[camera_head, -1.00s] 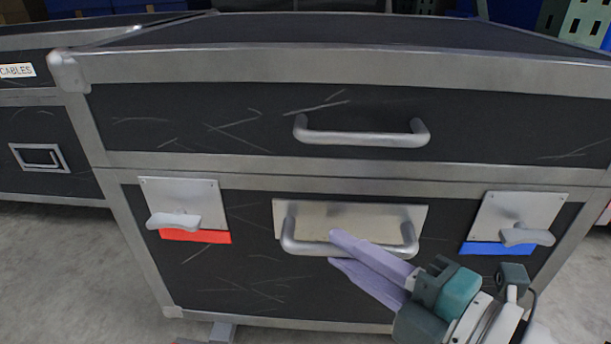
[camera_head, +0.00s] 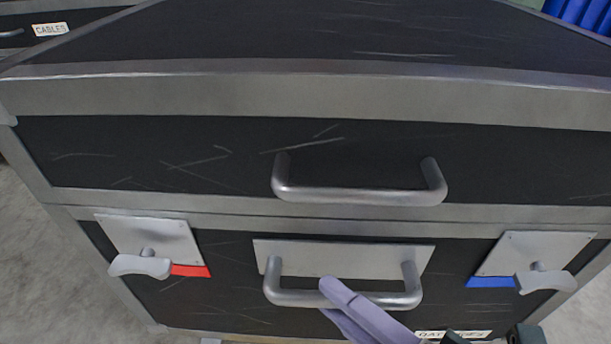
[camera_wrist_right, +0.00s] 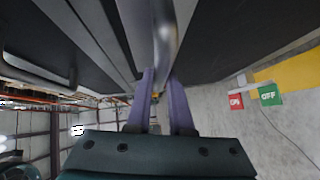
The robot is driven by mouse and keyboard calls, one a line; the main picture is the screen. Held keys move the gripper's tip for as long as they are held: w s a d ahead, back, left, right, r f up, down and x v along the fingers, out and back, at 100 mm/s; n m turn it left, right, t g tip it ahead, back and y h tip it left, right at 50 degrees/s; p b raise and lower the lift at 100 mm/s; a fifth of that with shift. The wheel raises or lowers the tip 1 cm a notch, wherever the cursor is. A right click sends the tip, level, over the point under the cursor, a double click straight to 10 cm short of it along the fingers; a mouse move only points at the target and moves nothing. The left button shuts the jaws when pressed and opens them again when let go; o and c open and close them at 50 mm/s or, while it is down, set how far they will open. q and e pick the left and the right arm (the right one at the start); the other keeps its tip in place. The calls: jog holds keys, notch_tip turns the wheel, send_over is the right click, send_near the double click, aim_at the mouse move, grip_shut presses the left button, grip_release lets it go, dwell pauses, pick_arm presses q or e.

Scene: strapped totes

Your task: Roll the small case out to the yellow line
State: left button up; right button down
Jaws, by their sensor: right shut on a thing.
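A black case (camera_head: 230,260) with grey metal edges fills the head view, close in front of me. Its lower front has a grey bar handle (camera_head: 287,297) on a pale plate. My right gripper (camera_head: 332,297) is shut on this lower handle, right of its left end. The right wrist view shows its two lilac fingers (camera_wrist_right: 163,78) on either side of the bar (camera_wrist_right: 164,40). A yellow strip (camera_wrist_right: 290,70) lies on the floor at the right of the wrist view. The case's wheels are hidden. My left gripper is not in view.
Wing latches sit left, by a red patch (camera_head: 190,271), and right, by a blue patch (camera_head: 490,282). Another case labelled CABLES (camera_head: 50,29) stands at upper left. Red (camera_wrist_right: 236,101) and green (camera_wrist_right: 269,95) OFF tags show in the wrist view. Grey floor shows there.

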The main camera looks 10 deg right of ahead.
jog(key=shift+s+f, duration=0.35)
jog(key=shift+s, duration=0.45)
jog(key=c, duration=0.8)
grip_release()
jog(key=shift+w+a+r, duration=0.1)
jog(key=shift+a, duration=0.05)
jog(key=shift+r, duration=0.1)
jog(key=p+v, duration=0.3)
jog(key=v, duration=0.7)
